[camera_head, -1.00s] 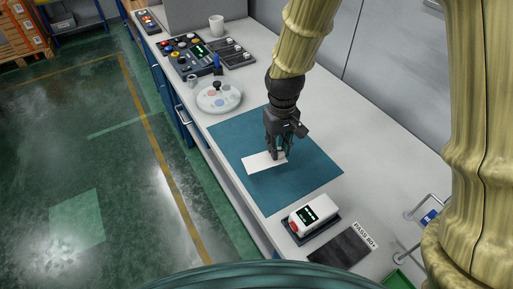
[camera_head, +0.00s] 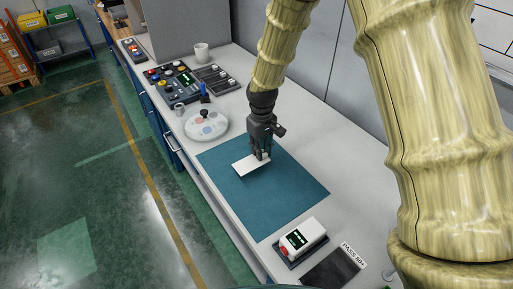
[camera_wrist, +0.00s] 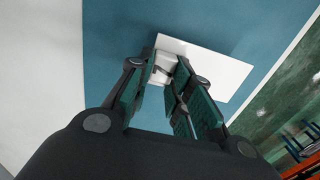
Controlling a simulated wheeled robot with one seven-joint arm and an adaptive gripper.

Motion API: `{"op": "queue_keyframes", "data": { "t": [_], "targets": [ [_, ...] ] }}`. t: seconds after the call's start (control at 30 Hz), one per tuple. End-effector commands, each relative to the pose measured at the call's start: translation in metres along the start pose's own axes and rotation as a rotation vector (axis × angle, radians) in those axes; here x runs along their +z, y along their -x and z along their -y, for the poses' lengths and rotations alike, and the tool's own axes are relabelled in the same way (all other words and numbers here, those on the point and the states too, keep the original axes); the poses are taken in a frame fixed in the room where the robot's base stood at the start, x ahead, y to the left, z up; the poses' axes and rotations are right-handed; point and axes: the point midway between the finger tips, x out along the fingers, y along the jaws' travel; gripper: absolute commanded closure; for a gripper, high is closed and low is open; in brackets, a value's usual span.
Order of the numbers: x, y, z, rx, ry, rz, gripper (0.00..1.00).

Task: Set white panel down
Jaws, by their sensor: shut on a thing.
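The white panel (camera_head: 246,167) is a thin flat rectangle over the far part of the blue mat (camera_head: 268,205). My gripper (camera_head: 262,157) points down and is shut on a small raised piece at the panel's right end. In the wrist view, the panel (camera_wrist: 220,73) extends right from my fingertips (camera_wrist: 167,76), over the blue mat (camera_wrist: 120,45). It lies roughly flat. I cannot tell whether its underside touches the mat.
A white device with a dark display (camera_head: 304,237) stands near the mat's near edge, by a dark pad (camera_head: 333,268). A round white dish (camera_head: 206,125) and a button panel (camera_head: 176,82) stand beyond the mat. The mat's near half is clear.

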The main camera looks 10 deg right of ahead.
Motion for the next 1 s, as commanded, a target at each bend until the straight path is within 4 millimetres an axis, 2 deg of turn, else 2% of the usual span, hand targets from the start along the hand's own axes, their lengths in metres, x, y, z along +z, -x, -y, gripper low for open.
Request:
{"op": "queue_keyframes", "data": {
  "t": [0.1,0.23,0.47,0.77,1.0],
  "targets": [
    [-0.015,0.000,-0.007,-0.001,0.000,0.001,1.00],
    [-0.022,-0.002,-0.011,-0.001,0.000,0.000,1.00],
    [-0.023,-0.009,-0.011,-0.001,0.001,0.003,1.00],
    [-0.023,-0.035,-0.011,0.000,0.001,0.002,1.00],
    [-0.023,-0.038,-0.012,0.000,0.001,0.000,1.00]
  ]
}}
